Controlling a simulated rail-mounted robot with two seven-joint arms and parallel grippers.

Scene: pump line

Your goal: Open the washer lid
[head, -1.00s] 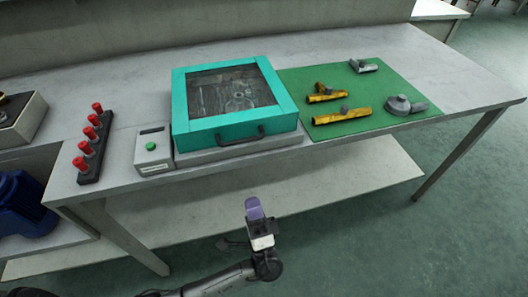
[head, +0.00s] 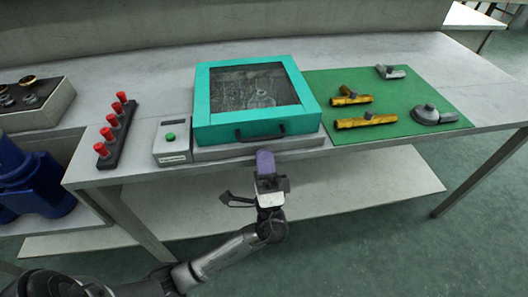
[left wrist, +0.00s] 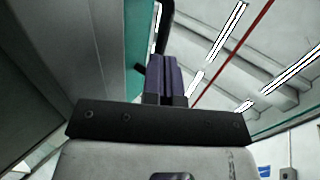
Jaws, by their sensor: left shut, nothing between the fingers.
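The washer (head: 210,152) stands on the table, with a teal-framed lid (head: 215,129) and a dark see-through window. The lid is down. A black handle (head: 259,133) sits on the lid's front face. My left gripper (head: 265,157) is shut and empty, with purple fingers, in front of the table edge and just below the handle in the head view. In the left wrist view the shut fingers (left wrist: 166,78) point up beside the teal lid (left wrist: 137,52), with the dark handle (left wrist: 166,12) close beyond their tips. I cannot tell whether they touch. My right gripper is not in view.
A control box with a green button (head: 171,137) stands left of the washer, beside a rack of red-topped pieces (head: 112,130). A green mat (head: 400,100) with yellow and grey parts lies to the right. A blue motor (head: 30,180) is at the far left.

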